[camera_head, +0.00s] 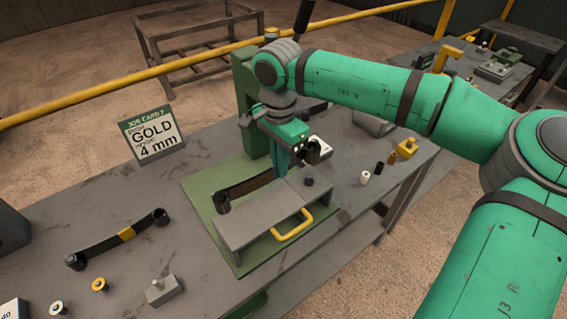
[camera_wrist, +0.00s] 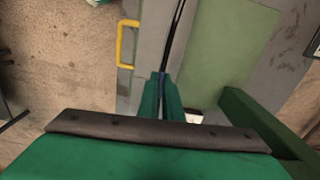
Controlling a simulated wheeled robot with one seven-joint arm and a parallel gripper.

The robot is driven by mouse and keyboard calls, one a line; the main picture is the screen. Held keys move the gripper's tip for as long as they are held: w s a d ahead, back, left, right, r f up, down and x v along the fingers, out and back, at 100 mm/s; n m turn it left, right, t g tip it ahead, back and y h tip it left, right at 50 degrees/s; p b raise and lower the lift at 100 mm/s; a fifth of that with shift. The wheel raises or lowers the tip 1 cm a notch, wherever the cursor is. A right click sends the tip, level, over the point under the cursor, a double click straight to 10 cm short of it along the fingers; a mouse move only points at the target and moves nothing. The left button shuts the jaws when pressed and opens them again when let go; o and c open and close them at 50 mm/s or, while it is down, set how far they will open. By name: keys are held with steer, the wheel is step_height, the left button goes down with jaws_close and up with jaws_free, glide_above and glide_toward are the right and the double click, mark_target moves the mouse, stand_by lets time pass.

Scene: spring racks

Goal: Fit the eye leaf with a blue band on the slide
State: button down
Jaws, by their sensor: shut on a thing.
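My gripper (camera_head: 283,165) is shut on a long dark leaf (camera_head: 252,186) with a rolled black eye at each end. In the wrist view, the leaf (camera_wrist: 173,35) runs edge-on away from the closed fingers (camera_wrist: 160,92). A hint of blue shows at the fingertips; the fingers hide most of the band. The slide (camera_head: 240,228) is a grey block with a yellow handle (camera_head: 292,225) and a small dark knob on top. The leaf is along the slide's far side, its left eye (camera_head: 222,203) by the slide's left end. I cannot tell whether they touch.
A gold-banded leaf (camera_head: 100,241) lies at the left of the bench. A job card (camera_head: 152,137) reads gold, 4 mm. A green column (camera_head: 247,110) rises behind my gripper. Small bushes and a yellow block (camera_head: 405,149) stand at the right; more small parts lie at the front left.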

steer(key=shift+f, duration=0.15)
stand_by(0.4)
steer(key=shift+f, duration=2.4)
steer(key=shift+f, duration=1.7)
stand_by(0.5)
steer(key=c, duration=1.4)
jaws_free()
steer(key=shift+s, duration=0.1)
steer(key=shift+r, duration=3.5)
